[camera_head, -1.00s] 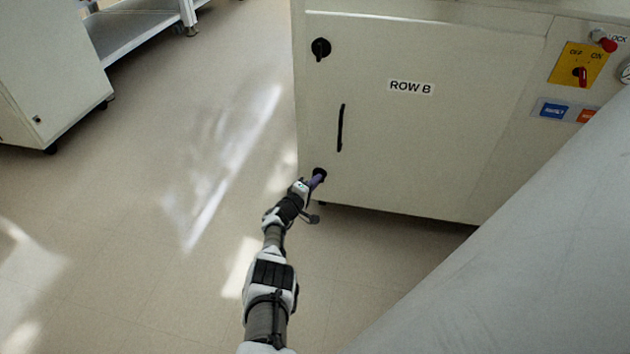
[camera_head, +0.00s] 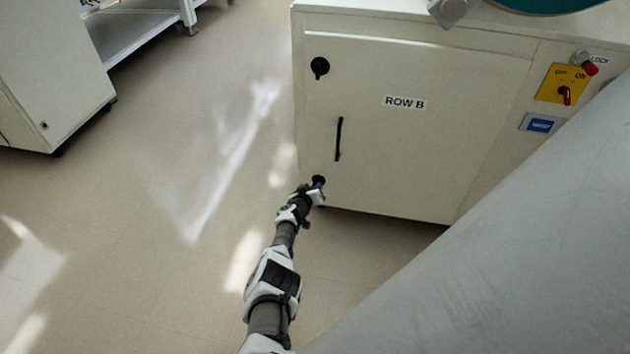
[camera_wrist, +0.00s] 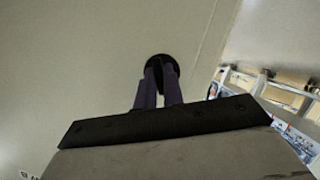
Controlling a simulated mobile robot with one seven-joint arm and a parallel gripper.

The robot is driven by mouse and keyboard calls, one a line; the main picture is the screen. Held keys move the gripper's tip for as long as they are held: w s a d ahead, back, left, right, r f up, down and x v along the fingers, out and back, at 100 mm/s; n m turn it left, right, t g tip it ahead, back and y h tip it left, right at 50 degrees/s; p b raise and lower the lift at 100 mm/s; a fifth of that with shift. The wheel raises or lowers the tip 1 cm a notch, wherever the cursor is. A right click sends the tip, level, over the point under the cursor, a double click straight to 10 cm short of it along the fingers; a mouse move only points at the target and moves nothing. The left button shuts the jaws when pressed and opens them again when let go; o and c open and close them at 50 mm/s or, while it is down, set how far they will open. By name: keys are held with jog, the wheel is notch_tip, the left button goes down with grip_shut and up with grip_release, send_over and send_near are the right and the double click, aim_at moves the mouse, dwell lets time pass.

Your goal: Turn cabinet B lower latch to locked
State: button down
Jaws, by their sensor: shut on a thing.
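The white cabinet (camera_head: 400,150) marked ROW B stands ahead, its door closed. Its lower latch (camera_head: 318,180) is a black round knob near the door's bottom left corner. My gripper (camera_head: 314,188) is at this latch. In the wrist view, the two dark purple fingers of my gripper (camera_wrist: 160,80) are shut on the latch (camera_wrist: 162,63), with only its black round base showing around the fingertips. The fingers hide which way the latch's handle points. The upper latch (camera_head: 320,67) is a black knob with its handle pointing down.
A black vertical door handle (camera_head: 338,139) lies between the latches. A yellow switch panel (camera_head: 564,84) and a blue label (camera_head: 540,125) are at the right. Another white cabinet (camera_head: 50,70) and a shelf (camera_head: 135,25) stand at left. The floor (camera_head: 150,220) between is clear.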

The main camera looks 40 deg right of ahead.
jog(key=m+t+y, duration=0.1)
jog(key=m, duration=0.2)
jog(key=shift+s+d+m+t+y+p, duration=0.1)
jog(key=shift+s+m+t+y+p, duration=0.05)
jog(key=shift+m+t+y+p, duration=0.2)
dwell(0.6)
jog(key=c, duration=1.5)
grip_release()
jog(key=shift+r, duration=0.1)
jog(key=shift+p+v, duration=6.8)
jog(key=shift+v, duration=0.05)
jog(key=shift+s+d, duration=0.1)
